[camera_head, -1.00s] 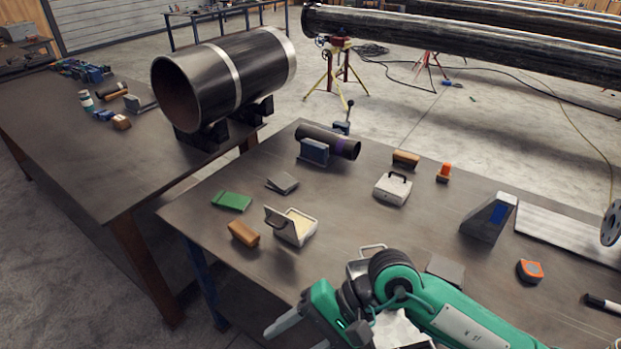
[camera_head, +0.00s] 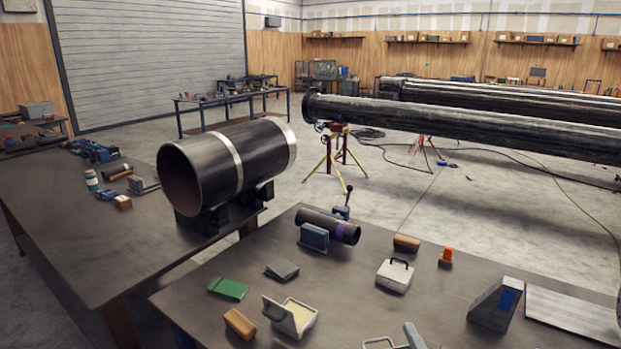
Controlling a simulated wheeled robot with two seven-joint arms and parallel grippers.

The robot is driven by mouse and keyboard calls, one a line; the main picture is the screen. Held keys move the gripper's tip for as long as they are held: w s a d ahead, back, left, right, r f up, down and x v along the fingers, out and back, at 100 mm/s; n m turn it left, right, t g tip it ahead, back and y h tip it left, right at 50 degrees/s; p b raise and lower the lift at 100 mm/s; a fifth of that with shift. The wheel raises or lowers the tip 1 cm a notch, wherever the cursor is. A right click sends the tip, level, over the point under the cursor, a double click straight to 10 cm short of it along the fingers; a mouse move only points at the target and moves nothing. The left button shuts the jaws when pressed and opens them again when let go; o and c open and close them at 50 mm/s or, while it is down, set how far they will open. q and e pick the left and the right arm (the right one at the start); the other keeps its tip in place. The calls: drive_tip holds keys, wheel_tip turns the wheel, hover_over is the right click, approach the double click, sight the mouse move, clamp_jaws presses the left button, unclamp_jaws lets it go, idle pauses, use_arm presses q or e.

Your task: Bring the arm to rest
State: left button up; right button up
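Neither of my grippers shows clearly in the head view, and no green arm link is in the picture. A small grey piece (camera_head: 414,336) stands at the bottom edge beside a thin metal loop. It is cut off by the frame, and I cannot tell what it belongs to. The front workbench (camera_head: 230,318) fills the lower part of the view, with its near side out of frame.
On the bench are a short dark pipe (camera_head: 342,230), an open box (camera_head: 291,316), a brown block (camera_head: 239,323), a green block (camera_head: 228,288), a white case (camera_head: 395,275) and a grey wedge (camera_head: 495,304).

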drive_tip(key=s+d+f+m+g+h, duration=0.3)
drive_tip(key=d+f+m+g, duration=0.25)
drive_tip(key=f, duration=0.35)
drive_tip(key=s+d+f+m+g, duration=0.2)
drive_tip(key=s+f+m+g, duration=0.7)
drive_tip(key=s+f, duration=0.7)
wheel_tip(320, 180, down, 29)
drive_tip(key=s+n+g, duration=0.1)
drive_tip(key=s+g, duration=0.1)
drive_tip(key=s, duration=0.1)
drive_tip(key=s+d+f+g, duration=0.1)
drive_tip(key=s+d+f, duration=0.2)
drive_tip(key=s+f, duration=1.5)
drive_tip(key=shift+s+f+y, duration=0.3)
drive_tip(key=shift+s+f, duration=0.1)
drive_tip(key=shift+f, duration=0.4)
